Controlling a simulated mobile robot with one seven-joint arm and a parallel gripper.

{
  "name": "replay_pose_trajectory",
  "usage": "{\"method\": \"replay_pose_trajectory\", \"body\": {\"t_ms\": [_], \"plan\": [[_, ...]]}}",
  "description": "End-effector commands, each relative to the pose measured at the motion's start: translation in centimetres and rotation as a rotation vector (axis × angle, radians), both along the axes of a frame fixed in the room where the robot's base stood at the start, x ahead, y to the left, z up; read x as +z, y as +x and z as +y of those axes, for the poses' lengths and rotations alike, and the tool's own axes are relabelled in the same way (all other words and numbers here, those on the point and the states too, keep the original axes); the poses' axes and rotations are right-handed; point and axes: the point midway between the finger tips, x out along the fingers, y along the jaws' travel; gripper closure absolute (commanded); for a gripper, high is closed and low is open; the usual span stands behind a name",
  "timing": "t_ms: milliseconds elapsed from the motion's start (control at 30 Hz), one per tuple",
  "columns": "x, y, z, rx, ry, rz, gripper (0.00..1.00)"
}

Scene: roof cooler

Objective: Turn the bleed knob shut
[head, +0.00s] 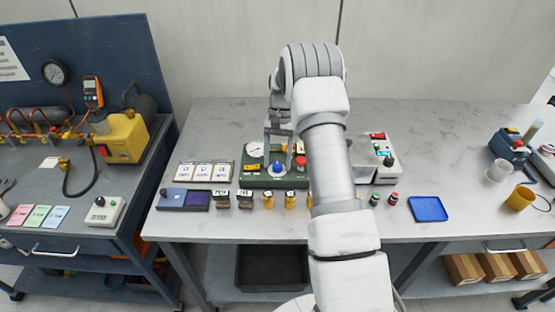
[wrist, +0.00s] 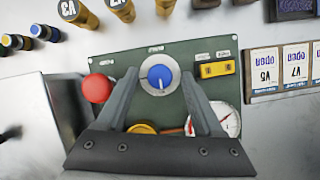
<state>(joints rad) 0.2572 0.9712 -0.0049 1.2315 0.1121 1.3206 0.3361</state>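A blue round knob (wrist: 159,77) with a pale mark sits in a white ring on a green panel (wrist: 184,54). It also shows on the panel in the head view (head: 277,169). I take it for the bleed knob; the label above it is too small to read. My gripper (wrist: 158,84) is open and empty. In the wrist view its fingers lie on either side of the knob, with a gap to each; I cannot tell how far above the panel the tips are. In the head view my arm hides part of the panel's surroundings.
On the panel are a red button (wrist: 97,88), a yellow unit (wrist: 216,69) and a dial gauge (wrist: 228,121), partly behind a finger. Tag cards (wrist: 296,66) stand beside it, and several yellow and dark labelled pieces line its front. A blue tray (head: 428,208) lies to the right.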

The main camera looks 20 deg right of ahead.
Motion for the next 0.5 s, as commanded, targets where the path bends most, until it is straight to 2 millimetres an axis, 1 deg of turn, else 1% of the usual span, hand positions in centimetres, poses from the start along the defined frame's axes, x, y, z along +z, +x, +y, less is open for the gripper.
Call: {"method": "replay_pose_trajectory", "body": {"t_ms": [267, 367, 500], "plan": [[0.3, 0.1, 0.0, 0.0, 0.0, 0.0, 0.31], [1.2, 0.5, -0.3, 0.0, 0.0, -0.002, 0.31], [3.8, 1.4, -0.8, -0.001, -0.001, -0.004, 0.31]]}}
